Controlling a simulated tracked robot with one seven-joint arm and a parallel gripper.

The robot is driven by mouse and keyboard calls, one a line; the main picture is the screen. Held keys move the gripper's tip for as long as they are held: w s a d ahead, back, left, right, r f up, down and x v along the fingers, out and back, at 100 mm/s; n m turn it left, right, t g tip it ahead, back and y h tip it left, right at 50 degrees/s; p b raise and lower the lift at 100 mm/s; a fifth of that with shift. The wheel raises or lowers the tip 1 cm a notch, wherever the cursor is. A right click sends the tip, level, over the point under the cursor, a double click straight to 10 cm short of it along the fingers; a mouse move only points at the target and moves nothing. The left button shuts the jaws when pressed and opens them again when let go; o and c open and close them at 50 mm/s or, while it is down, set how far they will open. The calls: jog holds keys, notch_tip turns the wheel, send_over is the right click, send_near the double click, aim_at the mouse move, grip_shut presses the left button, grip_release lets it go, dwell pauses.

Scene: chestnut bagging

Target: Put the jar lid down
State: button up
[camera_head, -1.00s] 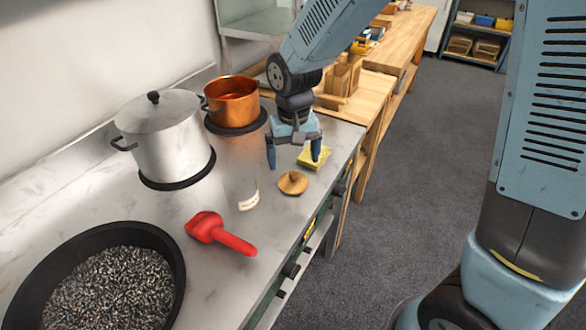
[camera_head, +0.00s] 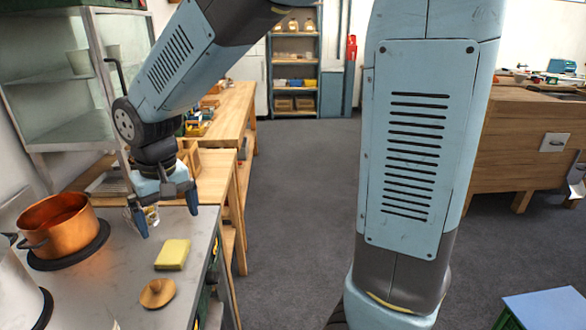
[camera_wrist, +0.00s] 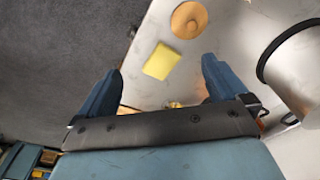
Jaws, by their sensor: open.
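The jar lid, a round wooden disc with a knob (camera_head: 157,293), lies on the metal counter (camera_head: 113,278) near its front edge. In the wrist view the lid (camera_wrist: 189,19) is at the top, beyond my fingertips. My gripper (camera_head: 168,222) is open and empty above the counter, farther back than the lid and apart from it. In the wrist view the two fingers (camera_wrist: 162,82) stand wide apart with nothing held between them.
A yellow sponge (camera_head: 173,254) lies between my gripper and the lid; it also shows in the wrist view (camera_wrist: 161,61). A copper pot (camera_head: 62,229) stands on a burner at left. A wooden bench (camera_head: 222,120) extends behind the counter. Grey floor lies to the right.

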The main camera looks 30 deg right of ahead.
jog(key=s+d+r+m+t, duration=0.1)
jog(key=s+d+r, duration=0.2)
jog(key=d, duration=0.5)
jog(key=s+d+r+m+t, duration=0.1)
jog(key=s+d+r+t, duration=0.1)
jog(key=s+d+r, duration=0.2)
jog(key=s+d+r+m+t, duration=0.1)
jog(key=s+d+r, duration=0.2)
jog(key=d, duration=0.8)
jog(key=shift+s+d+r+m+t, duration=0.3)
jog(key=shift+s+r+t, duration=0.1)
jog(key=shift+s, duration=0.45)
